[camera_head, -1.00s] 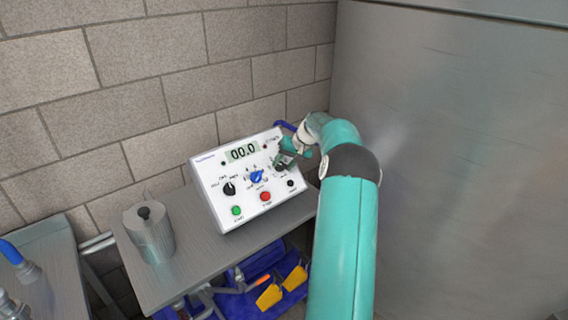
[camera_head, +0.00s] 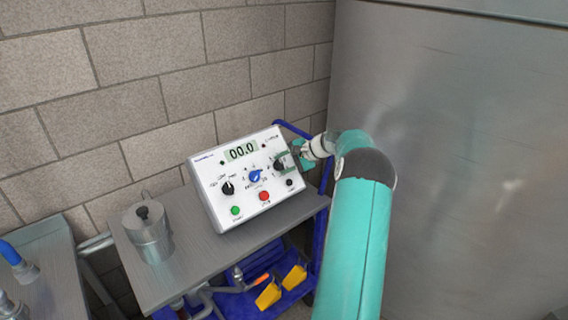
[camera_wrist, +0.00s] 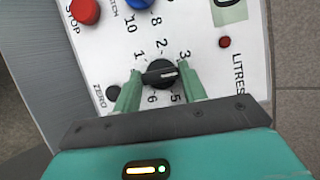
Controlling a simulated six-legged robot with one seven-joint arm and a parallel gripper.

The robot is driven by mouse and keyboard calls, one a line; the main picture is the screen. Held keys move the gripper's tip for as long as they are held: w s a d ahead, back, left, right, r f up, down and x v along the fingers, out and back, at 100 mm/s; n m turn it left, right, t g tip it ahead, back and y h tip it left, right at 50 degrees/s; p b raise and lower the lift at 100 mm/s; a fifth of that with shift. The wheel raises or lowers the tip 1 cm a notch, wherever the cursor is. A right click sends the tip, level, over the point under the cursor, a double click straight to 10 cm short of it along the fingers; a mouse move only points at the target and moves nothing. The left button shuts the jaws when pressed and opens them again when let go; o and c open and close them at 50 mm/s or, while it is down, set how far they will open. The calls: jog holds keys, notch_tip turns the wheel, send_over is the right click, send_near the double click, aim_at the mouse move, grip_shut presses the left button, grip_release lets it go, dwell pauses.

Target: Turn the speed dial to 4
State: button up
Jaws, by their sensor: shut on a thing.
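The white control box (camera_head: 215,190) stands on the grey bench against the brick wall. A black dial (camera_wrist: 160,74) with numbers around it sits on its right side; it also shows in the head view (camera_head: 280,165). In the wrist view 1, 2, 3, 5 and 6 are readable; the place between 3 and 5 is behind a finger. My gripper (camera_wrist: 159,88) is shut on this dial, one green finger at each end of its grip bar. The bar lies nearly level in the wrist view. I cannot tell which end is the pointer. Its name label is hidden.
Near the held dial are a blue dial (camera_head: 255,175), a red stop button (camera_head: 264,196), a green button (camera_head: 235,211) and a small black zero button (camera_wrist: 113,92). The display (camera_head: 241,152) reads 00.0. A metal pot (camera_head: 148,232) stands left of the box.

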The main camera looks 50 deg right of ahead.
jog(key=shift+s+a+f+m+t+h, duration=0.15)
jog(key=shift+m+t, duration=0.3)
jog(key=shift+m, duration=0.65)
jog(key=shift+w+d+r+m+t+h, duration=0.15)
jog(key=shift+m+t, duration=0.3)
jog(key=shift+m, duration=0.65)
jog(key=shift+a+f, duration=0.1)
jog(key=o, duration=1)
jog(key=shift+s, duration=0.2)
jog(key=v, duration=1.3)
jog(key=shift+s+r, duration=0.2)
jog(key=shift+r, duration=0.05)
